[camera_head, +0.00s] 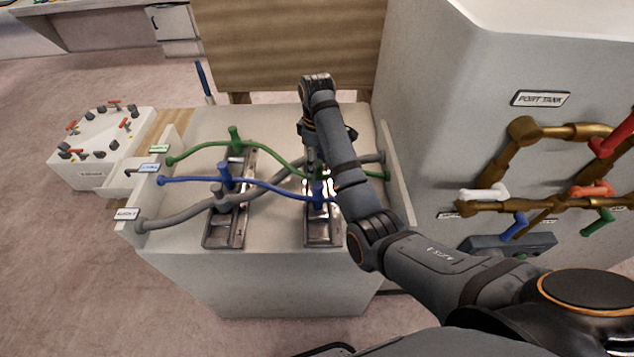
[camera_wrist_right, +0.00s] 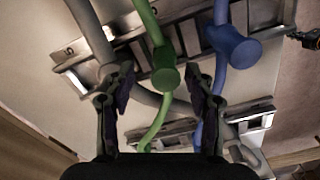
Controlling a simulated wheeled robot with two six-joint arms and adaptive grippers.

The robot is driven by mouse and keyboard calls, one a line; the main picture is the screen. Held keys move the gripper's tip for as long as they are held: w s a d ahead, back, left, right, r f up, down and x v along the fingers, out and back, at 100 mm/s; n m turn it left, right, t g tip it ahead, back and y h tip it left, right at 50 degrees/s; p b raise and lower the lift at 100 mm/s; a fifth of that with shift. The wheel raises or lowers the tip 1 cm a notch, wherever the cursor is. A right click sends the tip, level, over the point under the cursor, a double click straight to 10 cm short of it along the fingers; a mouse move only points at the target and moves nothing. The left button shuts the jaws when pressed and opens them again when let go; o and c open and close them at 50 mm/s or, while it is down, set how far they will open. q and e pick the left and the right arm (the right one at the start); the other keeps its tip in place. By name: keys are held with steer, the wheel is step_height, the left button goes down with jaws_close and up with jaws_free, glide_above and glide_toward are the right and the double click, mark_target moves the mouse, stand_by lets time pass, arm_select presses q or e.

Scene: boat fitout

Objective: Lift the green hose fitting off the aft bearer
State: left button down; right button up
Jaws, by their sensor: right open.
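A green hose runs across the white block. In the head view it has one upright green fitting (camera_head: 235,138) on the left metal bearer (camera_head: 238,225); my right arm partly hides the right bearer (camera_head: 322,236). In the right wrist view a green fitting (camera_wrist_right: 166,78) shows between the two fingers of my right gripper (camera_wrist_right: 159,100), apart from both, over a metal bearer (camera_wrist_right: 185,45). The gripper is open and empty. In the head view my right gripper (camera_head: 314,150) is mostly hidden by its own arm. I cannot tell which bearer is aft. My left gripper is not in view.
A grey cabinet with pipes and coloured valves (camera_head: 540,150) stands at right. A wooden panel (camera_head: 290,45) rises behind. A white valve box (camera_head: 95,135) is at left.

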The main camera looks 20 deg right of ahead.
steer(key=shift+s+f+b, duration=0.2)
steer(key=shift+f+b, duration=0.15)
steer(key=shift+f, duration=0.3)
steer(key=shift+s+f+b, duration=0.15)
steer(key=shift+f+b, duration=0.2)
steer(key=shift+f, duration=0.25)
step_height(320, 180, down, 2)
steer(key=shift+f, duration=0.2)
steer(key=shift+a, duration=0.1)
steer(key=c, duration=0.4)
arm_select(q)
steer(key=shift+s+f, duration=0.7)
arm_select(e)
jaws_close()
